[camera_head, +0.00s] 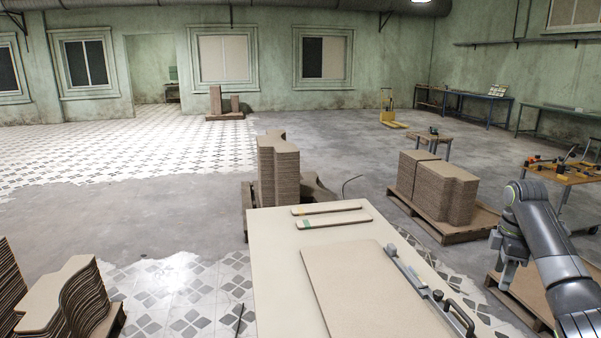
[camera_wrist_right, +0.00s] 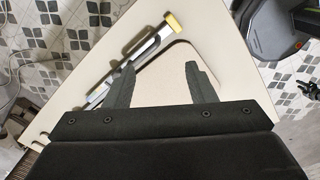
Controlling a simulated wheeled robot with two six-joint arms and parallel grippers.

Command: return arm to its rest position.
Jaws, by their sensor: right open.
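My right arm comes in from the right edge of the head view, and its gripper (camera_head: 507,274) points down beside the table, to the right of it. In the right wrist view the two dark fingers of the right gripper (camera_wrist_right: 162,82) stand apart with nothing held between them. Below them are the cream table (camera_wrist_right: 215,22) and a pale board (camera_wrist_right: 178,68). My left gripper is in neither view.
The table (camera_head: 272,235) bears a large flat board (camera_head: 365,285), two thin strips (camera_head: 335,222) and a metal rail tool (camera_head: 425,285) along its right side. Stacked curved boards (camera_head: 435,185) stand on a pallet behind. More stacks (camera_head: 65,300) are at lower left.

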